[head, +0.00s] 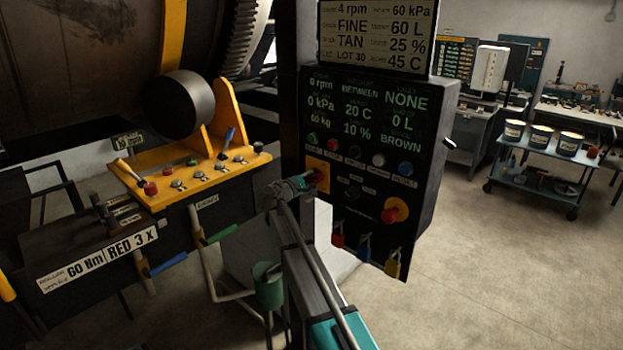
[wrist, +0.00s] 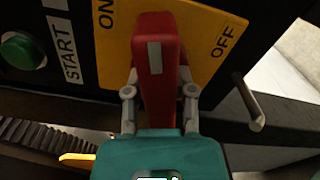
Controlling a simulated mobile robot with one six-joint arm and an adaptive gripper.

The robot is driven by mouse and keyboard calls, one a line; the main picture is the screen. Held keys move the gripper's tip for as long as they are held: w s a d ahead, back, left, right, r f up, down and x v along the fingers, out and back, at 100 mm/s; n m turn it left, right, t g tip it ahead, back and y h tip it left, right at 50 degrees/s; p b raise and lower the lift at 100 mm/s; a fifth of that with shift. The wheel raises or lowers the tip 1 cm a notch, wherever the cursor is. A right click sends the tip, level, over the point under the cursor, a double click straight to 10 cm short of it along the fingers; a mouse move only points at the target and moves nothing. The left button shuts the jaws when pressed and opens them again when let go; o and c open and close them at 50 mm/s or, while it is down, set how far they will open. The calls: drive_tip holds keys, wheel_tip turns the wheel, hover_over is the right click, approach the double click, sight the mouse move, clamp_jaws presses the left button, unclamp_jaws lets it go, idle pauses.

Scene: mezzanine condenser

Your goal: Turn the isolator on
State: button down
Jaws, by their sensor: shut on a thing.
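The isolator is a red handle (wrist: 158,45) with a pale mark on it, in front of a yellow plate (wrist: 205,60) lettered ON at the left and OFF at the right in the wrist view. The handle stands upright in that picture, between the two words. In the head view the yellow plate (head: 313,165) is on the left side of the dark control panel. My gripper (wrist: 160,92) is shut on the red handle, one finger on each side. It also shows in the head view (head: 308,182), where it hides part of the handle.
A green START button (wrist: 22,50) is left of the plate. A red knob on a yellow plate (head: 395,212) and several hanging padlocks (head: 364,247) are lower on the panel. A yellow lever console (head: 190,178) is at left. Open floor (head: 480,260) lies right.

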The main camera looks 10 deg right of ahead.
drive_tip(key=n, duration=0.5)
drive_tip(key=shift+n, duration=0.4)
drive_tip(key=shift+c, duration=2.2)
unclamp_jaws()
drive_tip(key=v, duration=1.2)
drive_tip(key=shift+d, duration=0.1)
